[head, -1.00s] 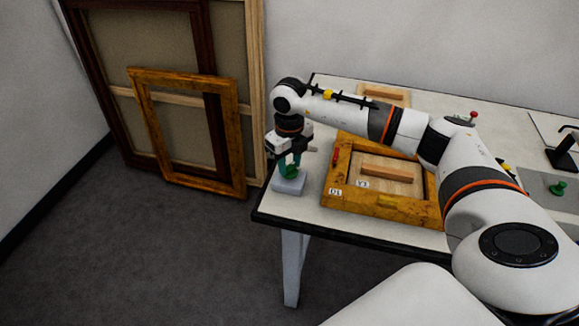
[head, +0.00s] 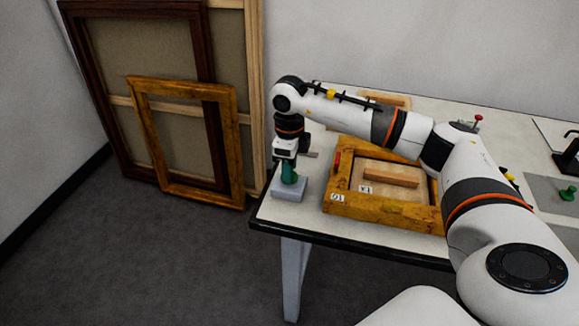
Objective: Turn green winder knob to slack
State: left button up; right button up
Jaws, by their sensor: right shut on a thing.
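The green winder knob (head: 289,177) stands on a small grey block (head: 289,190) at the table's left corner. My right gripper (head: 288,168) points straight down and is shut on the knob; its fingers partly hide the knob's upper part. My right arm reaches over the table from the right. My left gripper is not in the head view.
A gilt frame (head: 385,211) with labels and a wooden bar (head: 391,176) lies beside the block. The white table (head: 320,222) ends just left of the block. Larger frames (head: 185,197) lean on the wall. A second green knob (head: 568,193) is far right.

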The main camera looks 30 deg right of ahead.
jog(key=shift+r, duration=0.1)
dwell(0.3)
jog(key=o, duration=1)
notch_tip(320, 180, up, 12)
jog(key=shift+b, duration=0.9)
